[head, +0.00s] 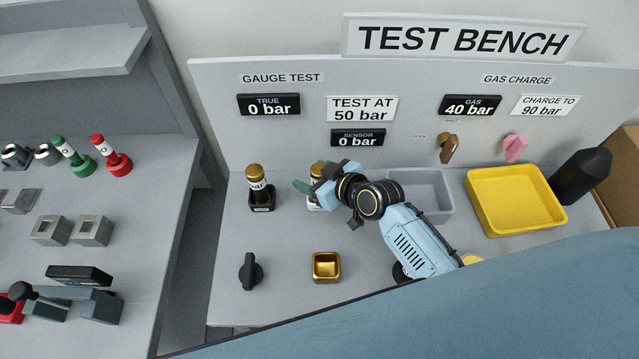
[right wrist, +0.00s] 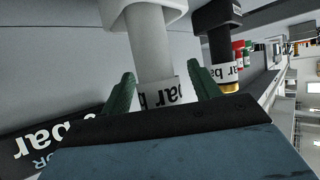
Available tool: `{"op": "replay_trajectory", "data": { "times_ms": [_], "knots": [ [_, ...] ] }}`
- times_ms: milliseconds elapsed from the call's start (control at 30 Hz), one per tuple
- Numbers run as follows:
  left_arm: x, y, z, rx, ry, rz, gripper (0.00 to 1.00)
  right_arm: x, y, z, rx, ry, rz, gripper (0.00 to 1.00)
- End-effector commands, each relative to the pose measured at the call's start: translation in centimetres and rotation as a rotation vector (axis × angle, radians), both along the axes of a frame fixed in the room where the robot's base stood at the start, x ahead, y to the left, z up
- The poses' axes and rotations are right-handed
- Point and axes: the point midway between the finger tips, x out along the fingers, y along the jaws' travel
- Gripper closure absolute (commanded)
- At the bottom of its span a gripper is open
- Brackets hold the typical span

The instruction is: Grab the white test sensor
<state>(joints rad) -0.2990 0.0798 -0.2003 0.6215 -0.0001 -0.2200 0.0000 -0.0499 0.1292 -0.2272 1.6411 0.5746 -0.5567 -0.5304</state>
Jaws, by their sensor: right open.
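The white test sensor (right wrist: 150,55) stands between the two green fingers of my right gripper (right wrist: 163,88) in the right wrist view. It has a white body and a band with "bar" lettering. The fingers are open, one on each side of it, with visible gaps. In the head view my right gripper (head: 308,181) is at the sensor, whose gold top (head: 317,169) shows, with the rest mostly hidden by the gripper. My left gripper is not in view.
A black-based sensor (head: 260,190) stands close to the left; it also shows in the right wrist view (right wrist: 222,45). A black knob (head: 249,271) and gold square cup (head: 326,266) are in front. A grey tray (head: 446,199) and yellow tray (head: 515,200) lie right.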

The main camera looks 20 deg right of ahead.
Motion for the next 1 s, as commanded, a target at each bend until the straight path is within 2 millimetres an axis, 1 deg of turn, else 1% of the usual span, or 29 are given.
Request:
{"op": "replay_trajectory", "data": {
  "times_ms": [67,100,500,767,867,1000],
  "knots": [
    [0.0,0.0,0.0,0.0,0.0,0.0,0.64,0.0,0.0,0.0,0.0,0.0,0.0,0.39],
    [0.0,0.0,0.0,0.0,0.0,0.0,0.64,0.0,0.0,0.0,0.0,0.0,0.0,0.41],
    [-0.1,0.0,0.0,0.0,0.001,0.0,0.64,0.0,0.0,0.0,-0.001,0.0,0.0,0.92],
    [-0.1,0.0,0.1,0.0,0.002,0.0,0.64,0.0,0.0,0.4,-0.001,-0.004,0.0,0.92],
    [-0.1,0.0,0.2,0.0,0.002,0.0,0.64,0.0,0.0,1.6,0.0,-0.006,0.001,0.92],
    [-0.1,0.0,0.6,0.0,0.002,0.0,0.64,0.1,0.0,4.5,0.001,-0.009,0.002,0.92]
  ]
}}
